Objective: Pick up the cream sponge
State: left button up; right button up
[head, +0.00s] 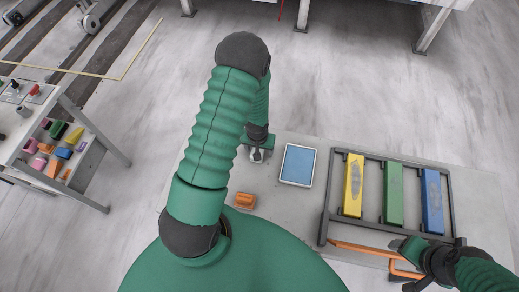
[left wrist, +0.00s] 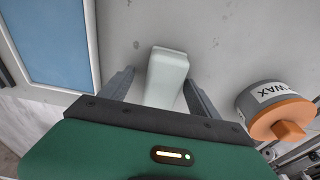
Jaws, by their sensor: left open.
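The cream sponge (left wrist: 166,76) is a pale block lying on the grey slab in the left wrist view. My left gripper (left wrist: 158,90) is open, with one finger on each side of the sponge's near part. I cannot tell whether either finger touches it. In the head view my left gripper (head: 258,153) is over the slab's back left part, left of the blue pad, and largely hides the sponge. My right gripper (head: 408,252) is at the slab's front right, by an orange bar; its jaw state is unclear.
A wax tin (left wrist: 272,108) with an orange lid stands close right of the left gripper. A blue pad (head: 297,164) with a pale rim lies on the slab (head: 315,210). A dark rack (head: 323,228) holds yellow, green and blue blocks. A side cart (head: 88,135) stands left.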

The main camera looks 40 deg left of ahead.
pick_arm(q)
jog(key=shift+w+a+f, duration=0.1)
jog(key=shift+a+f, duration=0.15)
jog(key=shift+a, duration=0.25)
jog(key=shift+c, duration=0.4)
jog(key=shift+d+r, duration=0.1)
jog(key=shift+d, duration=0.15)
jog(key=c, duration=1.3)
jog(key=shift+a+r, duration=0.2)
jog(key=shift+r, duration=0.3)
jog(key=shift+c, duration=0.2)
jog(key=r+b, duration=0.1)
jog(key=r, duration=0.8)
jog(key=shift+d, duration=0.2)
jog(key=o, duration=0.7)
jog(key=shift+a, duration=0.1)
jog(key=c, duration=0.6)
